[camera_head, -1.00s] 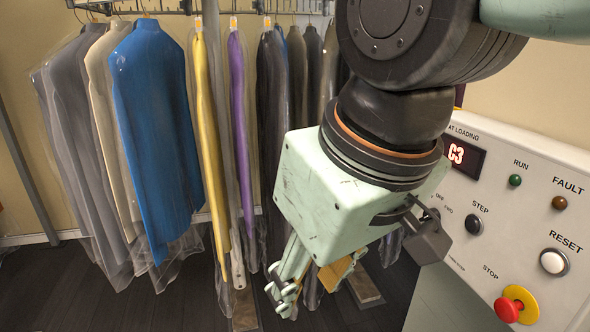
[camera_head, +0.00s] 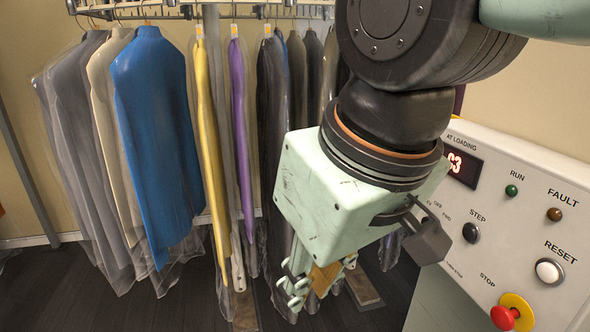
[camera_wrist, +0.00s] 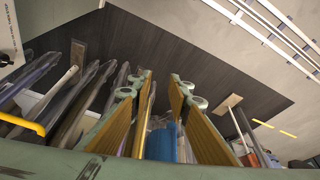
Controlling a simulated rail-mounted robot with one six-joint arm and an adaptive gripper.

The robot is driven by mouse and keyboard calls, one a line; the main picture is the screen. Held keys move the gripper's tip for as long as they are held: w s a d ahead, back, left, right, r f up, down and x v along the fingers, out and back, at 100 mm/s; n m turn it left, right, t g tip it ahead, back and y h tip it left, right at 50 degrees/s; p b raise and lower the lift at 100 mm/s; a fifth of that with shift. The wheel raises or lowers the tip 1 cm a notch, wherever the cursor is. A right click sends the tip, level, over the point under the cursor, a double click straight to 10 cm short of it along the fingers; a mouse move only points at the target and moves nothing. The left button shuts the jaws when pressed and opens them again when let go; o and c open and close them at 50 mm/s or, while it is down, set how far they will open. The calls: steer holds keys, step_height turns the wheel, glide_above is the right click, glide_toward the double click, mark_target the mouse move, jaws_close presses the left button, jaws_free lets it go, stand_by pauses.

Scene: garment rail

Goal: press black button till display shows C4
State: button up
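The black button (camera_head: 471,232), labelled STEP, is on the front of the pale control panel (camera_head: 520,235) at the right of the head view. The display (camera_head: 461,165) above it shows red characters that read C3, the first one partly cut off. My gripper (camera_head: 306,292) hangs left of the panel, pointing down, well apart from the button. Nothing is held. The button is not seen in the wrist view.
The panel also carries a white RESET button (camera_head: 549,271), a red STOP button (camera_head: 505,318) on yellow, and green RUN (camera_head: 512,190) and brown FAULT (camera_head: 554,214) lamps. Bagged garments, including a blue one (camera_head: 155,130), hang from the rail (camera_head: 180,8) at the left.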

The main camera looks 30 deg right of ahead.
jaws_close()
stand_by(1.1)
